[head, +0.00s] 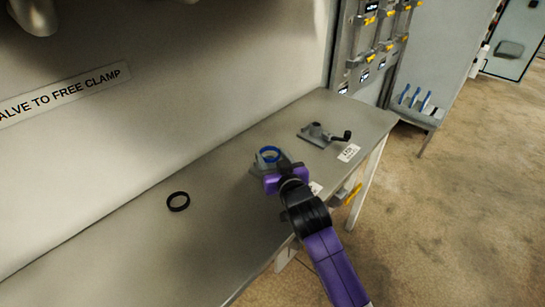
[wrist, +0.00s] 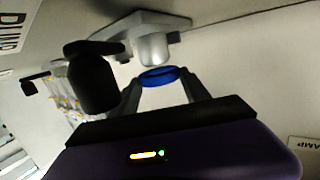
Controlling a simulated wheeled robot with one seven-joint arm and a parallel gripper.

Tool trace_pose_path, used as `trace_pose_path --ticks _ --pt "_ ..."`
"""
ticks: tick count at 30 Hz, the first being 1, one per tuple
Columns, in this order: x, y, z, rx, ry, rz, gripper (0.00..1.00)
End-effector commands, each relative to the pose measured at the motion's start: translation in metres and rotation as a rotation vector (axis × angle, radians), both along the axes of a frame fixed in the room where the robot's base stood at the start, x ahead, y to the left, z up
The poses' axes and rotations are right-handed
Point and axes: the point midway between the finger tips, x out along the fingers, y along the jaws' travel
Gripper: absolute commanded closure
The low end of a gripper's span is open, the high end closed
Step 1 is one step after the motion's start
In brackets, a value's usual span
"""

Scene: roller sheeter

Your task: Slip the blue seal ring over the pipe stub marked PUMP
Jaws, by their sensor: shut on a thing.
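The blue seal ring (head: 269,154) is held in my gripper (head: 271,167) above the bench. In the wrist view the ring (wrist: 160,76) sits between the two fingertips of my gripper (wrist: 160,84). A pale grey pipe stub (wrist: 153,50) on a grey base plate (wrist: 165,20) stands right at the ring. The ring is at the stub's free end, roughly in line with it. I cannot tell whether they touch. A cut-off label (wrist: 14,30) beside this stub seems to read PUMP. In the head view my gripper hides most of this stub.
A second stub fixture (head: 315,132) with a black handle stands farther along the bench (head: 230,235), with a label (head: 349,153). A black ring (head: 178,201) lies on the bench at left. A black lever (wrist: 92,80) is close beside my gripper. The bench's left part is mostly clear.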

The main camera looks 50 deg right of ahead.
Motion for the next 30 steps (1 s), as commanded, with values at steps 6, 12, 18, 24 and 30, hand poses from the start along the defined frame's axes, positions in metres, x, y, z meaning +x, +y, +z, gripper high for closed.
trace_pose_path --ticks 6,12,18,24,30 --pt "0.0 0.0 -0.001 0.0 0.0 0.001 0.84" --pt "0.0 0.0 -0.003 0.0 0.0 0.0 0.84" --pt "0.0 0.0 -0.008 0.001 0.001 0.001 0.84" --pt "0.0 0.0 -0.016 0.001 0.004 0.0 0.84" --pt "-0.001 0.0 -0.022 0.003 0.01 -0.001 0.84"
